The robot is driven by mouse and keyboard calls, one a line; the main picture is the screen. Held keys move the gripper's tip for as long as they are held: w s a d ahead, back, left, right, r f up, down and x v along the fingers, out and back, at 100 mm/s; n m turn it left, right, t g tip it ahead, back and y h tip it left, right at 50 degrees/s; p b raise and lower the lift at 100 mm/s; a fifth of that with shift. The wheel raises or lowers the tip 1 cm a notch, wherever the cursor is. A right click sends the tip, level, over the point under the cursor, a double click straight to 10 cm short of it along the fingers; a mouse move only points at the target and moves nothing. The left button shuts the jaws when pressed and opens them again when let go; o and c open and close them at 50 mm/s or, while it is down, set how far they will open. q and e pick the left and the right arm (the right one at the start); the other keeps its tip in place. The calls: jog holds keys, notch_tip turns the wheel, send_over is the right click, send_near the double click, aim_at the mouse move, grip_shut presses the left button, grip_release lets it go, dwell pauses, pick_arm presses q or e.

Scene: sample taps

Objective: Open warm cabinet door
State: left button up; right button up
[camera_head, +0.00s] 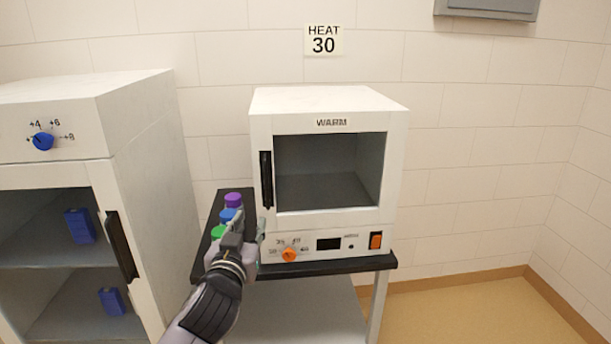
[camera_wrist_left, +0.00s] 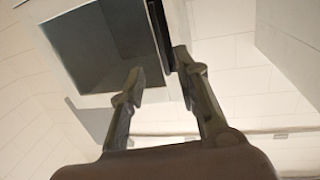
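The white warm cabinet (camera_head: 330,103), labelled WARM, stands on a black-topped table. Its windowed door (camera_head: 285,219) looks closed, with a black vertical handle (camera_head: 266,180) on its left side. My left gripper (camera_head: 248,228) is in front of the cabinet's lower left, below the handle in the picture. In the left wrist view my left gripper (camera_wrist_left: 160,75) has its fingers spread with nothing clearly held. A dark strip that looks like the handle (camera_wrist_left: 158,30) shows beyond the fingertips; I cannot tell the distance between them. My right gripper is not in view.
Purple, blue and green-capped items (camera_head: 232,200) stand on the table (camera_head: 345,264) left of the cabinet, close to my left gripper. An orange knob (camera_head: 289,255) and switch (camera_head: 376,240) are below the door. A white cabinet (camera_head: 150,190) stands at left. Floor at right is clear.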

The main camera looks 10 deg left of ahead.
pick_arm(q)
jog(key=r, duration=0.2)
send_near(266, 182)
jog(key=w, duration=0.3)
jog(key=w+p, duration=0.1)
jog(key=w, duration=0.3)
jog(key=w+a+p, duration=0.1)
jog(key=w, duration=0.2)
jog(key=shift+w+f, duration=0.1)
jog(key=shift+w, duration=0.2)
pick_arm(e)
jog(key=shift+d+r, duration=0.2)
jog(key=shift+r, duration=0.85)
pick_arm(q)
jog(key=c, duration=0.7)
grip_shut()
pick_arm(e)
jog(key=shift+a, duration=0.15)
